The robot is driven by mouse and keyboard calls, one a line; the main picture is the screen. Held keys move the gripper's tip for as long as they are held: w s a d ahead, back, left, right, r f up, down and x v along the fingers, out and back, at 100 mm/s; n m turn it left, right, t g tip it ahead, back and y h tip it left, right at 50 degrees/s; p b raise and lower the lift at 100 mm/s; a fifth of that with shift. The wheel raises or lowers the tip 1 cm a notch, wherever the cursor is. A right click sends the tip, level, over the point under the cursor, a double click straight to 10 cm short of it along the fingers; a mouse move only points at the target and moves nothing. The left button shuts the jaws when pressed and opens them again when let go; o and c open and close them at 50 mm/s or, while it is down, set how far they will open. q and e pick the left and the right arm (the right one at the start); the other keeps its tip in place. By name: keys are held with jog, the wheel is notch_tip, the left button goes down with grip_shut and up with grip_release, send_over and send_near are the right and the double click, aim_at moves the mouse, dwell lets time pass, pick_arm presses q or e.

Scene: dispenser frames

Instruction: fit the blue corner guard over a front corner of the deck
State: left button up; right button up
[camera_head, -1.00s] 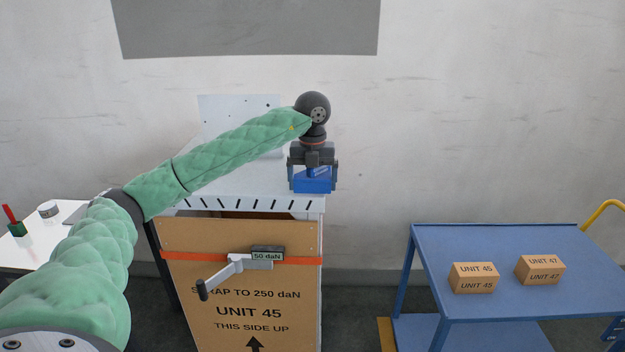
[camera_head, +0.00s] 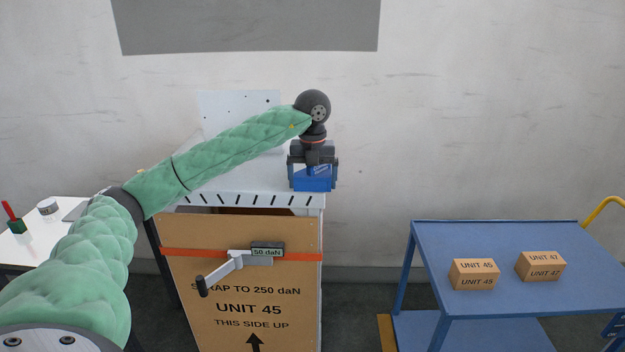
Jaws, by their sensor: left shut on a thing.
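The blue corner guard (camera_head: 313,184) is at the front right corner of the white deck (camera_head: 235,186). My left gripper (camera_head: 313,171) points down and is shut on the guard's upper part. The guard's lower edge lies at about the height of the deck's front edge. I cannot tell whether it is seated on the corner or just above it. My left arm hides part of the deck top. My right gripper is not in view.
Below the deck stands a brown panel (camera_head: 270,290) with an orange strap (camera_head: 200,254) and a grey ratchet handle (camera_head: 225,270). A blue cart (camera_head: 520,300) at the right holds two cartons (camera_head: 474,274). A white side table (camera_head: 30,240) is at the left.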

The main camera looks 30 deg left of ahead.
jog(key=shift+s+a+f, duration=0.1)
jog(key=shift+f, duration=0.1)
pick_arm(q)
jog(key=shift+f+b, duration=0.65)
jog(key=shift+f, duration=0.2)
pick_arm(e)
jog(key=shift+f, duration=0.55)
pick_arm(q)
jog(key=o, duration=0.7)
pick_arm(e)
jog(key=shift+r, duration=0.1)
pick_arm(q)
notch_tip(320, 180, up, 6)
jog(key=shift+f+b, duration=0.25)
jog(key=shift+b, duration=0.7)
jog(key=shift+r, duration=1.2)
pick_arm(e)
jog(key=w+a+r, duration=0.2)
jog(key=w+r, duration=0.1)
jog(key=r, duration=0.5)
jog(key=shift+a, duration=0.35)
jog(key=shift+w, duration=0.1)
